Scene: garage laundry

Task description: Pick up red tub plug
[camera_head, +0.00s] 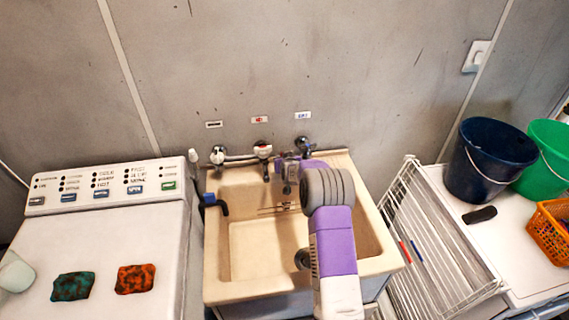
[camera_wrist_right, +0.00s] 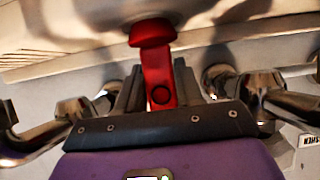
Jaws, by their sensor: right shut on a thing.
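The red tub plug (camera_wrist_right: 157,72) shows in the right wrist view, with a rounded top and a flat strap below that has a dark ring on it. My right gripper (camera_wrist_right: 159,78) is shut on the strap, one grey finger on each side. In the head view my right arm reaches over the sink, and the right gripper (camera_head: 288,178) is at its back rim, below the taps. The plug cannot be made out there. My left gripper is not in view.
The cream sink (camera_head: 235,290) has taps (camera_head: 263,151) along its back wall. A white washing machine (camera_head: 110,215) stands left with two sponges on it. A white wire rack (camera_head: 440,235), a dark blue bucket (camera_head: 485,165), a green bucket (camera_head: 546,145) and an orange basket (camera_head: 548,230) are right.

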